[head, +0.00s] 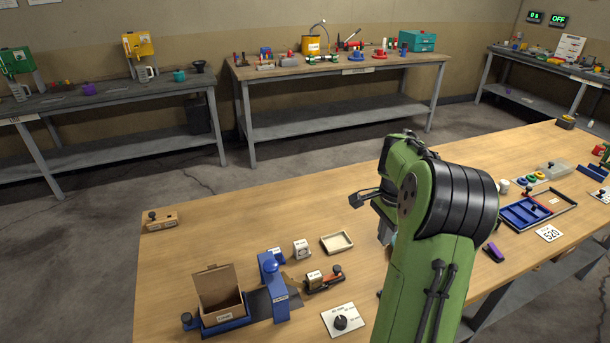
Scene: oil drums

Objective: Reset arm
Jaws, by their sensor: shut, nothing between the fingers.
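My green and black arm (428,225) rises from the bottom of the head view, right of centre, and bends over at a large joint. My gripper (358,199) is at the left of the arm's upper end, black, shut and empty. It is above the near wooden table (220,235) and appears clear of everything on it. Part of my gripper and its mount is hidden behind the arm.
Left of my arm stand an open cardboard box (219,290), a blue press-like fixture (273,285), a dial plate (342,320) and a shallow tray (337,242). A blue tray (525,212) lies right. The table's back left is mostly bare.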

